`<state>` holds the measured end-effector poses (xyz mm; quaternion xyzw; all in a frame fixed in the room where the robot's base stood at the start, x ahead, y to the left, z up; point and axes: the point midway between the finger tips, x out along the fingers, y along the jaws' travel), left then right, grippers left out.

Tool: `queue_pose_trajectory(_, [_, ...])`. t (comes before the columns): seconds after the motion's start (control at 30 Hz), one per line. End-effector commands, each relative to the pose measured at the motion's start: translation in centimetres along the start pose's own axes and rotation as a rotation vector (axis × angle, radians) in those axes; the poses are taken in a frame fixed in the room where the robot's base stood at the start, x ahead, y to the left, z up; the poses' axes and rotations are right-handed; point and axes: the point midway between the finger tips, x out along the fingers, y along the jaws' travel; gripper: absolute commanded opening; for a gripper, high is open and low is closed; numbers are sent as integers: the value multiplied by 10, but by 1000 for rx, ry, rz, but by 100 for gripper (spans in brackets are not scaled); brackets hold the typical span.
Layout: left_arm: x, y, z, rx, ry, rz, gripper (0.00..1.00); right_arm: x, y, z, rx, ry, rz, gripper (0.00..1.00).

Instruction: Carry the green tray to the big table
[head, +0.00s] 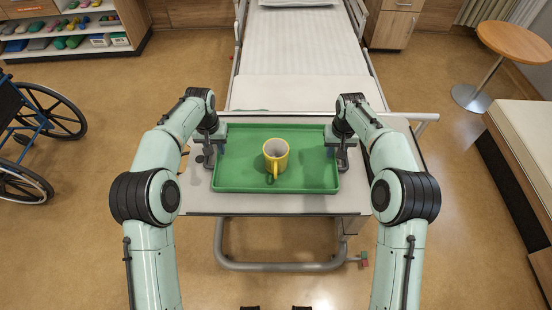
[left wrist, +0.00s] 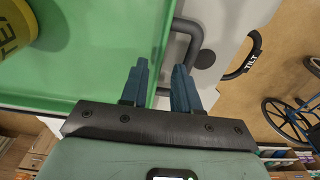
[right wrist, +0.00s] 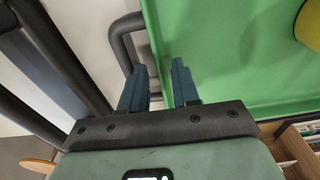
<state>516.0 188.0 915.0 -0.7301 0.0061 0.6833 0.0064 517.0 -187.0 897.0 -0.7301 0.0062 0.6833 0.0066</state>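The green tray (head: 235,178) lies flat on a pale bedside table, with a yellow mug (head: 276,158) upright on it. Dark handles stick out from its sides: the left wrist view shows one handle (left wrist: 192,34), the right wrist view the other (right wrist: 118,40). My left gripper (head: 209,152) is at the tray's left side, its fingers (left wrist: 160,75) apart, over the rim and handle. My right gripper (head: 342,155) is at the right side, fingers (right wrist: 160,75) also apart over rim and handle. Contact with the handles cannot be told. No table is clearly the big one.
The pale table (head: 275,206) stands across the bed (head: 305,60). A wheelchair (head: 45,125) is at left, shelves (head: 65,50) behind it. A small round wooden table (head: 515,42) and a bench-like bed (head: 530,140) are at right.

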Motion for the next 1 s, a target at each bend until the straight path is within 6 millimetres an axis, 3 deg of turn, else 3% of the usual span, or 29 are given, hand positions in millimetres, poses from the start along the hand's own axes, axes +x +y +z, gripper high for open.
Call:
queue_pose_trajectory(0.3, [-68,0,-1,0,5,1,30,0,0,0,0,0,0,30])
queue_pose_trajectory(0.5, [-98,0,0,1,2,0,30,0,0,0,0,0,0,30])
queue_pose_trajectory(0.77, [-108,0,0,1,0,0,30,-14,0,-1,0,4,0,30])
queue_pose_trajectory(1.0, [-108,0,0,1,0,0,30,-64,0,-1,0,5,-1,30])
